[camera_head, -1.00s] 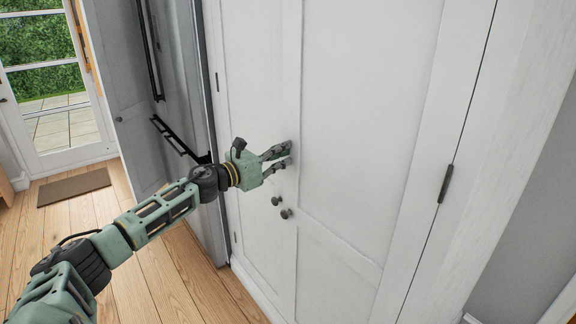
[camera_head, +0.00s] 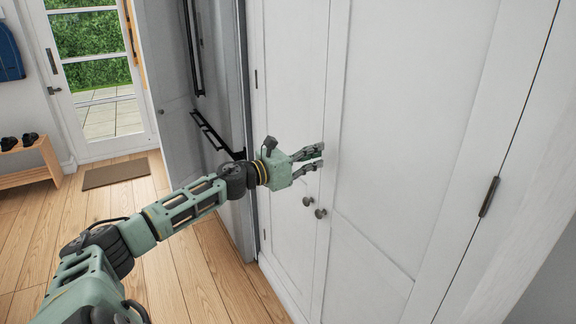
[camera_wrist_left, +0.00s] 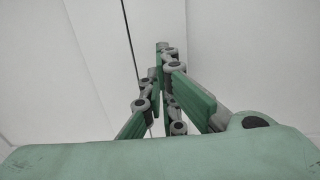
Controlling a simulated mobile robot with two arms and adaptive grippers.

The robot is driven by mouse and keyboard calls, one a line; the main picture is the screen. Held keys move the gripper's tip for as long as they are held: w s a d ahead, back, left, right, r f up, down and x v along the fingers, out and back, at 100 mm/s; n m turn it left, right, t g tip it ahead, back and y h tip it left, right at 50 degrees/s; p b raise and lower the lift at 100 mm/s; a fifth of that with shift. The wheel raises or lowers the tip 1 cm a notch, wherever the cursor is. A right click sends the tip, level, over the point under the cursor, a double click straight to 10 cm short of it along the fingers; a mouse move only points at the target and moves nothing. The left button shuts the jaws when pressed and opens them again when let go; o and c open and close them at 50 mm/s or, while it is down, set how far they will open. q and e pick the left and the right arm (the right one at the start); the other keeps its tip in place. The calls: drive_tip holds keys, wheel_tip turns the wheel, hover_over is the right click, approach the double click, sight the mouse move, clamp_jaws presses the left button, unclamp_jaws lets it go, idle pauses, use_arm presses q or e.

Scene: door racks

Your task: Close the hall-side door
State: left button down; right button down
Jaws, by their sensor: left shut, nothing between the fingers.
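A tall white cabinet has two panelled doors, a left door (camera_head: 290,95) and a right door (camera_head: 400,150). Both look flush with the front, with a thin seam between them. I cannot tell from the frames which one is called hall-side. Two dark round knobs (camera_head: 314,207) sit side by side at the seam. My left gripper (camera_head: 321,157) is shut and empty, its tips at or very near the door face by the seam, above the knobs. In the left wrist view the fingers (camera_wrist_left: 162,50) point at the white surface near the dark seam. My right gripper is out of view.
A grey fridge (camera_head: 185,130) with black handles stands left of the cabinet. A glass door (camera_head: 100,75), a brown mat (camera_head: 115,172) and a shoe bench (camera_head: 25,150) are further back left. The wooden floor (camera_head: 190,265) before the cabinet is clear.

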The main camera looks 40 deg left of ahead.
use_arm(q)
drive_tip(key=v, duration=0.9)
drive_tip(key=shift+s+f, duration=0.15)
drive_tip(key=shift+s, duration=0.05)
drive_tip(key=shift+a+f, duration=0.1)
drive_tip(key=shift+a, duration=0.05)
